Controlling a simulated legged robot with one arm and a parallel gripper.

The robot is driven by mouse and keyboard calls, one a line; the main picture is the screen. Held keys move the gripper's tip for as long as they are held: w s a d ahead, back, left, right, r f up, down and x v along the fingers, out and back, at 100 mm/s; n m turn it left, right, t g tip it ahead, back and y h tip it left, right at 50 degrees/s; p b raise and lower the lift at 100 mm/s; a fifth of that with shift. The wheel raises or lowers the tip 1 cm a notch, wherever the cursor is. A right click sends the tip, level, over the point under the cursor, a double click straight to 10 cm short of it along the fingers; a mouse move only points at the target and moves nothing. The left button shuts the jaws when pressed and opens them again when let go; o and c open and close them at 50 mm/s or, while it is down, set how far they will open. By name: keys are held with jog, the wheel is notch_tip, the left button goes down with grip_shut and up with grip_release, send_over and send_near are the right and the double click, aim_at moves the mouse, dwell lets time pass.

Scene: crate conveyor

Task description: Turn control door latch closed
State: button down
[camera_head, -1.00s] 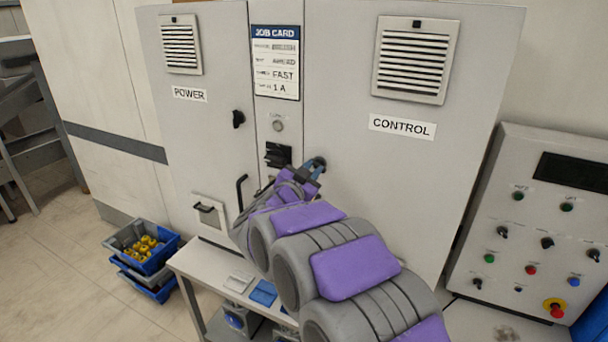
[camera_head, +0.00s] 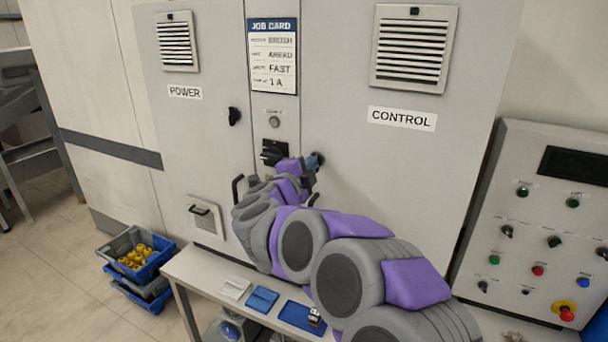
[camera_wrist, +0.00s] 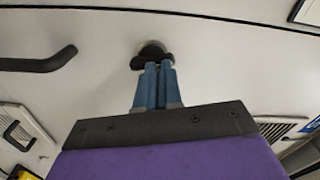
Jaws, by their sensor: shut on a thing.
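The control door (camera_head: 400,190) is the right-hand cabinet door, marked by the CONTROL label (camera_head: 402,119), and lies flush with the cabinet front. Its dark latch (camera_wrist: 151,55) shows in the wrist view at the gripper's fingertips. My gripper (camera_wrist: 157,72) has its two blue fingers close together, shut on the latch knob. In the head view my gripper (camera_head: 314,163) is at the left edge of the control door. The latch is mostly hidden there by my fingers, so its exact angle is hard to tell.
The power door has its own black latch (camera_head: 234,116). A black switch (camera_head: 273,152) and a curved door handle (camera_head: 237,188) are close to my arm. A bench (camera_head: 190,275) with blue and white cards stands below. A button panel (camera_head: 545,220) is at the right, blue crates (camera_head: 140,262) at the left.

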jog(key=shift+w+d+r+m+b, duration=0.15)
jog(key=shift+m+b, duration=0.25)
jog(key=shift+m, duration=0.25)
jog(key=shift+d+r+m+b, duration=0.1)
jog(key=shift+m+b, duration=0.3)
jog(key=shift+m, duration=0.55)
jog(key=c, duration=1.3)
grip_release()
jog(key=shift+a+f, duration=0.1)
jog(key=shift+c, duration=0.2)
jog(key=shift+s+a+f, duration=0.15)
jog(key=shift+s+f, duration=0.15)
jog(key=shift+f, duration=0.1)
jog(key=o, duration=0.4)
jog(key=shift+s+a+f+p, duration=0.1)
jog(key=shift+s+f+p, duration=0.1)
jog(key=shift+p, duration=0.15)
jog(key=o, duration=0.7)
jog(key=p+v, duration=0.1)
jog(key=v, duration=0.4)
jog(key=p+v, duration=0.1)
jog(key=v, duration=0.4)
jog(key=r+p+v, duration=0.1)
jog(key=v, duration=0.4)
jog(key=shift+s+a, duration=0.2)
jog(key=shift+s, duration=0.05)
jog(key=shift+c, duration=0.2)
jog(key=shift+s, duration=0.5)
